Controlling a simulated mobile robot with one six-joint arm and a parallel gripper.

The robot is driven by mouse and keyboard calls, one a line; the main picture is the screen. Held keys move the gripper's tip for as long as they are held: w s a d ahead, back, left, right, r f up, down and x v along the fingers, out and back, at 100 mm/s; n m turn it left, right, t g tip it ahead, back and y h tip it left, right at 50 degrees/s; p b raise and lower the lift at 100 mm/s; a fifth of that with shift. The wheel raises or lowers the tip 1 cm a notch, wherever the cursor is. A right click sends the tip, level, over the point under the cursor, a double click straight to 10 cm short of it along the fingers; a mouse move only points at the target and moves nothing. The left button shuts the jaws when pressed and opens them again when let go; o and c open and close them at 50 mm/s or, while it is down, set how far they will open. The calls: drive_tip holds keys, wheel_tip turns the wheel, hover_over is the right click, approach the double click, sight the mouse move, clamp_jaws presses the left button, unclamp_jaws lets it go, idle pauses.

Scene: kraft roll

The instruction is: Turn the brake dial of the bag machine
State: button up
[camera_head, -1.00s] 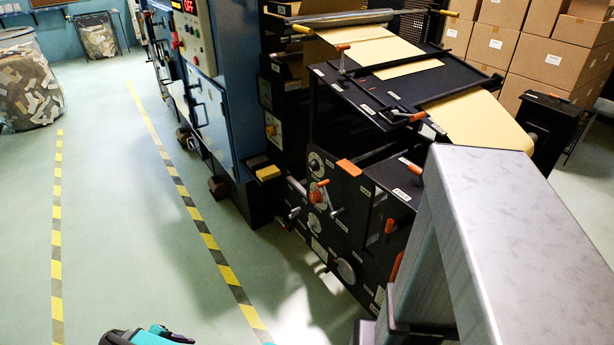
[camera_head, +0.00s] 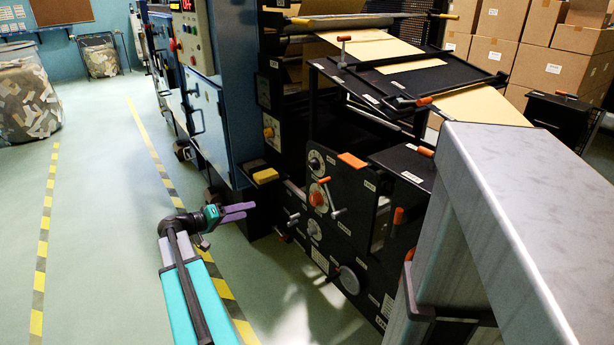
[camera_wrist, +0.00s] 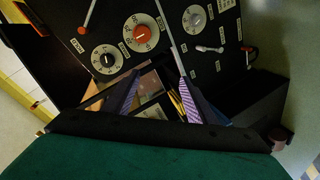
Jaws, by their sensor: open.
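The bag machine's black front panel (camera_head: 338,215) carries several dials. I cannot read which label marks the brake dial. My gripper (camera_head: 238,212), with purple fingers, is left of the panel and apart from it. In the wrist view my gripper (camera_wrist: 160,92) is open and empty, its fingers well apart.
Small levers (camera_head: 338,212) stick out near the dials. A yellow block (camera_head: 265,175) projects from the machine left of the panel. A blue cabinet (camera_head: 205,110) stands further back. The green floor (camera_head: 110,220) at left is clear, with striped lines. Cartons (camera_head: 550,60) are stacked at back right.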

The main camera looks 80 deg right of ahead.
sight(309, 166)
drive_tip(key=s+d+r+m+g+b, duration=0.2)
drive_tip(key=s+d+r+m+g, duration=0.1)
drive_tip(key=s+d+r, duration=0.4)
wheel_tip(309, 166, up, 3)
drive_tip(key=s, duration=0.3)
drive_tip(key=shift+m+g+h+b, duration=0.3)
drive_tip(key=shift+g, duration=0.1)
drive_tip(key=shift+f, duration=0.1)
drive_tip(key=b+x, duration=0.2)
drive_tip(key=x, duration=1.1)
drive_tip(key=shift+s+d, duration=0.25)
